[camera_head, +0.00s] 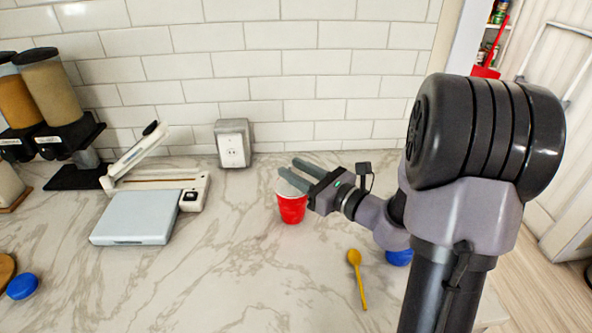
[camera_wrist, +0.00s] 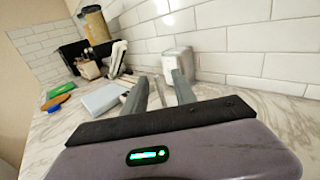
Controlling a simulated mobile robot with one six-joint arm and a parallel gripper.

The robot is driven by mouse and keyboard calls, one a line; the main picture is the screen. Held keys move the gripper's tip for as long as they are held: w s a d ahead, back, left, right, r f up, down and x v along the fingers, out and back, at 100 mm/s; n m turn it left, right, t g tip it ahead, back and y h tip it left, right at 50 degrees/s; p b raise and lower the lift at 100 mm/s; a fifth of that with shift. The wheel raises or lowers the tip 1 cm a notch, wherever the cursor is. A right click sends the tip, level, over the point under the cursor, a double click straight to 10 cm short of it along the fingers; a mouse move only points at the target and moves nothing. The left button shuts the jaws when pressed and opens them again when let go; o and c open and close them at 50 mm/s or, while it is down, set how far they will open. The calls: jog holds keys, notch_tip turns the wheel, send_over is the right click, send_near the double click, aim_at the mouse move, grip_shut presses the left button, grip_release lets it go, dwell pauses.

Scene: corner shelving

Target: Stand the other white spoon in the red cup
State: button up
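The red cup (camera_head: 292,210) stands upright on the marble counter. My gripper (camera_head: 287,167) is above the cup's rim in the head view, its two grey fingers apart and pointing left toward the wall. The fingers cover part of the cup's opening. In the wrist view the fingers (camera_wrist: 161,85) are also spread; a thin pale strip shows between them, too unclear to name. I see no white spoon for certain in either view. A yellow-orange spoon (camera_head: 357,276) lies on the counter to the right of the cup.
A scale-like white device (camera_head: 135,218) and dispensers (camera_head: 50,88) stand at left. A blue object (camera_head: 399,257) is partly hidden by my arm; another blue one (camera_head: 22,286) lies far left. The front middle counter is clear.

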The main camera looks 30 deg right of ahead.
jog(key=p+v, duration=0.3)
jog(key=v, duration=1.4)
jog(key=shift+s, duration=0.25)
jog(key=shift+d, duration=0.15)
